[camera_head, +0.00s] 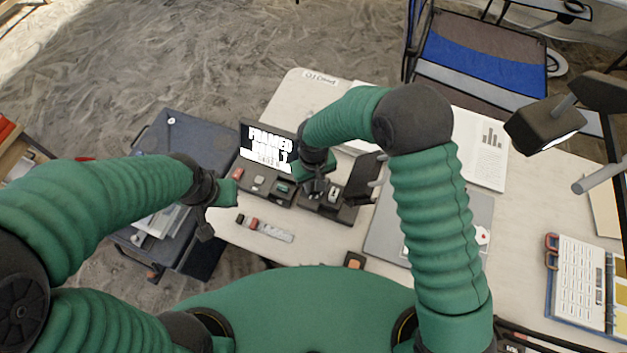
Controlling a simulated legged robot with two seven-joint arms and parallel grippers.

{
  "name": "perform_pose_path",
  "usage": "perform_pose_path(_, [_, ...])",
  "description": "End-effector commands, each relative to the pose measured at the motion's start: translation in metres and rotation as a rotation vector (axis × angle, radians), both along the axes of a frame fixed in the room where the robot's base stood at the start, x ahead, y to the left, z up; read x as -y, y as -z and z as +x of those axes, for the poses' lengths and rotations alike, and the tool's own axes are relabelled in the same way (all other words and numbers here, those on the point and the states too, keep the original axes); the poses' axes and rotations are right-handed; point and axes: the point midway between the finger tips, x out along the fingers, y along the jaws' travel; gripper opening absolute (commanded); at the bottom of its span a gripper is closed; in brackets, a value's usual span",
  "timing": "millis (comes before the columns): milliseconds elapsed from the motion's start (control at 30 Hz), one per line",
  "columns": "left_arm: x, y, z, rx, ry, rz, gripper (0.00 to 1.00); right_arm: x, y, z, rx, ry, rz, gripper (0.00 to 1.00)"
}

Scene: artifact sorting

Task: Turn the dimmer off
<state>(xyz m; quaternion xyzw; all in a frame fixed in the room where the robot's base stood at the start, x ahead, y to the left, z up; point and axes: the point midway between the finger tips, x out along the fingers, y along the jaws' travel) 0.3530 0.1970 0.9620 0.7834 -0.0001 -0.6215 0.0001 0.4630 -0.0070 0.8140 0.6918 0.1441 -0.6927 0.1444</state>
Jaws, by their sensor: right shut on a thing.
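A dark control box (345,213) stands on the table, with a small light switch or slider (333,194) on its top. I cannot tell for sure which control is the dimmer. My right gripper (317,188) reaches down over this box from above and is shut on a small part there, which the fingers mostly hide. My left gripper (206,230) hangs at the table's left edge, left of the boxes; its fingers are too small and dark to read. A lamp (545,125) at the right shows a bright lit strip.
A screen with white letters (266,146) stands behind a panel with red, white and green buttons (260,181). A dark upright plate (363,180) is close right of my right gripper. A calendar binder (580,282) lies right. A blue chair (480,65) stands behind the table.

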Motion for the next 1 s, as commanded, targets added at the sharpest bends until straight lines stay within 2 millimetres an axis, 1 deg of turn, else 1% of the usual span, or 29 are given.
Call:
perform_pose_path(33, [0.0,-0.004,0.0,0.0,0.0,0.0,0.0,-0.001,-0.003,0.001,0.004,-0.042,0.003,0.0])
perform_pose_path(100, [0.0,-0.007,0.0,0.0,0.0,0.0,0.0,-0.001,-0.003,0.001,0.003,-0.11,0.003,0.0])
perform_pose_path(600, [0.0,-0.023,0.0,0.0,0.0,0.0,0.0,-0.001,-0.003,0.001,0.004,-0.556,0.003,0.0])
perform_pose_path(800, [0.0,-0.027,0.0,0.0,0.0,0.0,0.0,-0.002,-0.002,0.001,0.004,-0.68,0.004,0.0])
perform_pose_path(1000, [0.0,-0.029,0.0,0.0,0.0,0.0,0.0,-0.002,-0.002,0.001,0.005,-0.753,0.003,0.0])
